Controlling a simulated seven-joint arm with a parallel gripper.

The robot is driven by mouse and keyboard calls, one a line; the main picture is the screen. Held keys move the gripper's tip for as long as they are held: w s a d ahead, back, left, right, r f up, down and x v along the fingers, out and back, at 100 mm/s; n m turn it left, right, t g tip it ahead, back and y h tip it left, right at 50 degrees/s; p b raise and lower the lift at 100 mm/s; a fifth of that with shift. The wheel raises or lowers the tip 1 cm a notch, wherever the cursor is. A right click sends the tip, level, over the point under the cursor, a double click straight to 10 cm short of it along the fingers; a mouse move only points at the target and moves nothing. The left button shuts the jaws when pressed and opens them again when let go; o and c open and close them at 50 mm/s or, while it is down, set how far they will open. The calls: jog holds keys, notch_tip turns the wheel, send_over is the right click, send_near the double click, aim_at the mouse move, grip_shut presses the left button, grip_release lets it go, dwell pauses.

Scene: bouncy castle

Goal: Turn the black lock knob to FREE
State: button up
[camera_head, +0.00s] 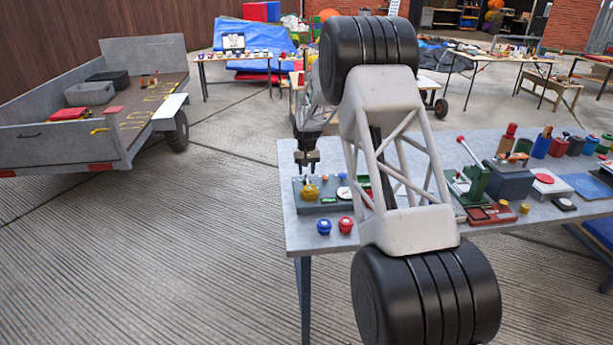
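My gripper (307,168) points down over the left part of a grey-green panel box (327,207) on the grey table. Its dark fingers are small in this view, and I cannot tell whether they are open or shut. Just below the fingertips is a yellow knob (309,192) on the panel. Right of it is a white round dial (344,193). I cannot pick out the black lock knob or any FREE marking; the gripper or my arm may hide it. My arm covers the panel's right end.
A blue-topped knob (323,227) and a red-topped one (345,225) stand in front of the panel on the table (297,235). Right of my arm are a green lever device (474,182), a red tray (491,214) and several other items. A trailer (60,140) stands left.

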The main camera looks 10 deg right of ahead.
jog(key=shift+f, duration=1.45)
grip_shut()
